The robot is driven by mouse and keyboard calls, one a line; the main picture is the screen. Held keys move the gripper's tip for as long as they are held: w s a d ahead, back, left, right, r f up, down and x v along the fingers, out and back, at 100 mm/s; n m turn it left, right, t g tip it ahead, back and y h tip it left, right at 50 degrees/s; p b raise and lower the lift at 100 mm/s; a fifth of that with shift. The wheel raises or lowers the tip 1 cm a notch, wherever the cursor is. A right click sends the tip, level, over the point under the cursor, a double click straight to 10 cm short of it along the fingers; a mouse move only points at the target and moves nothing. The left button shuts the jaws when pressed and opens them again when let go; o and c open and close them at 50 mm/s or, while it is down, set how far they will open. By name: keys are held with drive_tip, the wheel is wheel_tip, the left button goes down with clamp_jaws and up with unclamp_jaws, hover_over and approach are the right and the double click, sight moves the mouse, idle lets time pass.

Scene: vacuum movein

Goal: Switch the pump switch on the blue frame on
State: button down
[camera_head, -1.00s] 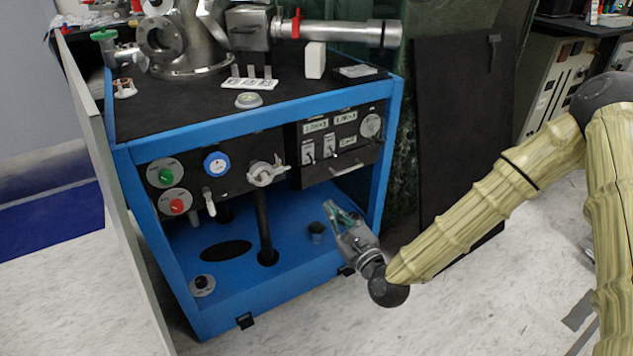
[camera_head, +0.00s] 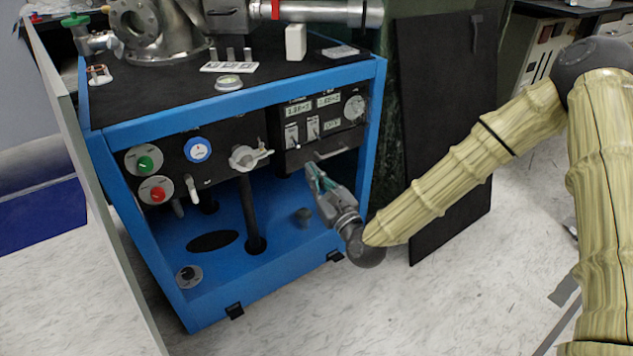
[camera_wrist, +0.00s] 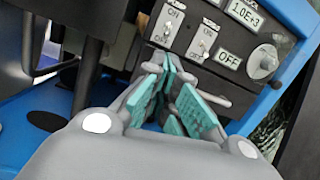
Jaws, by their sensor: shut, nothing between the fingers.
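The blue frame (camera_head: 228,107) stands at left centre in the head view, holding dark control panels. The right panel (camera_head: 297,158) carries two white toggle switches, left (camera_head: 291,135) and right (camera_head: 313,128), which also show in the wrist view, left (camera_wrist: 167,27) and right (camera_wrist: 203,43). "ON" is legible above both there. I cannot tell which is the pump switch. A display beside the right one reads OFF (camera_wrist: 229,60). My gripper (camera_head: 311,170) is shut and empty, tilted up just below this panel. In the wrist view its teal fingertips (camera_wrist: 172,67) lie below the switches.
A bar handle (camera_head: 330,155) runs along the panel's lower edge, close to my fingers. Left are a green button (camera_head: 145,163), a red button (camera_head: 157,195), a blue gauge (camera_head: 198,149) and a grey valve (camera_head: 247,157). A black board (camera_head: 445,110) stands right of the frame.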

sight(295, 151)
drive_tip(key=b+x, duration=0.1)
drive_tip(key=x, duration=0.5)
drive_tip(key=shift+w+a+b, duration=0.15)
drive_tip(key=shift+w+b, duration=0.1)
drive_tip(key=shift+b, duration=0.15)
